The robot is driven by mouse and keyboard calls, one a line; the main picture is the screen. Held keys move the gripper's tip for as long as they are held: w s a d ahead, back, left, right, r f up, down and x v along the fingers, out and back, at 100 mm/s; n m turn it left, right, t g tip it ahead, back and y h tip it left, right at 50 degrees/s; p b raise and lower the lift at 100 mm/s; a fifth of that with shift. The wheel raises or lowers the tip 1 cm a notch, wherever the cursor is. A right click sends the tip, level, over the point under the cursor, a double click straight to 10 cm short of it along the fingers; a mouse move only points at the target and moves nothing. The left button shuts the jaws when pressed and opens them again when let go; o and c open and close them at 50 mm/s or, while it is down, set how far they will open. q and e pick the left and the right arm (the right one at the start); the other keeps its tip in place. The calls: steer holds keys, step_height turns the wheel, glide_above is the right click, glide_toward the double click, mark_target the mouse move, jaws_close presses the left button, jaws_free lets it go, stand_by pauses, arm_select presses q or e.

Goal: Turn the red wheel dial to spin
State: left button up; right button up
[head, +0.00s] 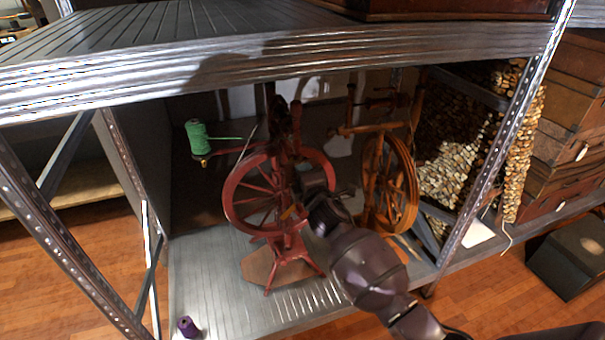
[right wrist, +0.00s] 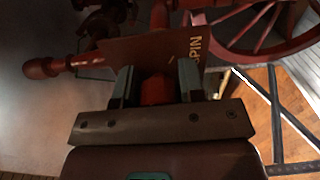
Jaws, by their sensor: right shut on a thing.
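A dark red spinning wheel (head: 278,190) stands on the metal shelf in the middle of the head view. Its large spoked wheel also shows at the top right of the right wrist view (right wrist: 250,28). My right gripper (head: 303,207) reaches in from the lower right, in front of the spinning wheel's frame. In the right wrist view its two fingers are shut on a small red piece, the red wheel dial (right wrist: 157,90), below a red board (right wrist: 150,52) lettered "SPIN". The gripper hides most of the dial.
A second, orange-brown spinning wheel (head: 390,190) stands close at the right. A green thread spool (head: 197,137) sits at the left and a purple spool (head: 187,327) at the shelf's front. The upper shelf (head: 300,55) overhangs, and metal posts (head: 500,140) frame the opening.

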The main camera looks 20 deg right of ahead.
steer(key=m+p, duration=0.1)
steer(key=m, duration=0.7)
steer(key=shift+m, duration=0.3)
steer(key=shift+f, duration=0.1)
stand_by(0.4)
steer(key=o, duration=0.9)
steer(key=shift+s, duration=0.1)
